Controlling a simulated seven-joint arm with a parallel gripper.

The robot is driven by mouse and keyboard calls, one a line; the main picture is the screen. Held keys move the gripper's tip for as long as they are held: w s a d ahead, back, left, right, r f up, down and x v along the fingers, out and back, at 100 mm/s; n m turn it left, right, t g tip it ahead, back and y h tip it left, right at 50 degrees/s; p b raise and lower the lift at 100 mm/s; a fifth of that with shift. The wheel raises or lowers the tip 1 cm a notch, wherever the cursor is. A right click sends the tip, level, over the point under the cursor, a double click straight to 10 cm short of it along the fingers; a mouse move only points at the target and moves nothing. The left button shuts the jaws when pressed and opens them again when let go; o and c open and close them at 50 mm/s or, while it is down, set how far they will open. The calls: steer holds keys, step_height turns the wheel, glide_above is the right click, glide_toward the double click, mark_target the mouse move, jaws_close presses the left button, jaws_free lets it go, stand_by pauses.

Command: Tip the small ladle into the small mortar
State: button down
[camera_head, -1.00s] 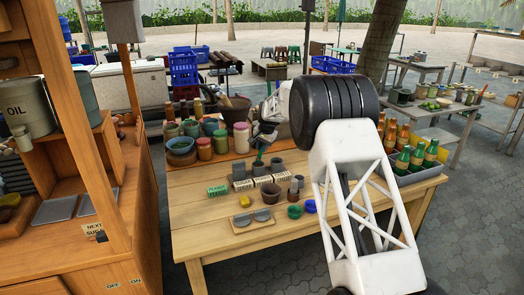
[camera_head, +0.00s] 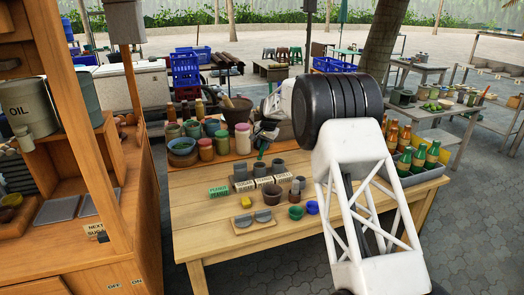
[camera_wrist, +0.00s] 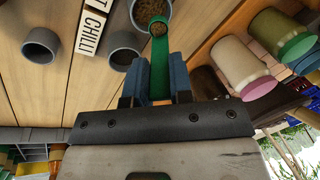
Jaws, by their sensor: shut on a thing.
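My gripper (camera_wrist: 160,85) is shut on the green handle of the small ladle (camera_wrist: 160,72), its blue fingers on either side of it. The ladle's small round bowl holds brown grains and overlaps the rim of a grey cup (camera_wrist: 140,14) with brown contents in the wrist view. In the head view the ladle (camera_head: 261,149) hangs from my gripper (camera_head: 263,138) above the back of the wooden table, near the grey cups (camera_head: 260,169). A brown clay mortar (camera_head: 237,110) with a pestle stands farther back. I cannot tell which vessel is the small mortar.
Lidded jars (camera_head: 242,139) stand left of my gripper. Labelled blocks (camera_head: 218,191) line the front of the cups. A green bowl (camera_head: 296,212) and a blue bowl (camera_head: 312,207) sit nearer the front. Bottles (camera_head: 418,158) stand at the right. The table's front left is clear.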

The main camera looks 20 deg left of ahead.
steer(key=shift+s+d, duration=0.1)
steer(key=s+d+r+h, duration=0.1)
steer(key=s+d+h, duration=0.1)
steer(key=s+d, duration=0.8)
steer(key=s, duration=0.3)
steer(key=shift+d+g+h, duration=0.15)
steer(key=shift+g+h, duration=0.15)
steer(key=shift+g, duration=0.1)
steer(key=shift+w, duration=0.1)
steer(key=s+d+f+t+y, duration=0.1)
steer(key=d+f+t+y, duration=0.2)
steer(key=y, duration=0.8)
steer(key=shift+s+d+f, duration=0.25)
steer(key=shift+d+f, duration=1.05)
steer(key=shift+f, duration=0.55)
steer(key=shift+y, duration=0.3)
stand_by(0.4)
stand_by(0.5)
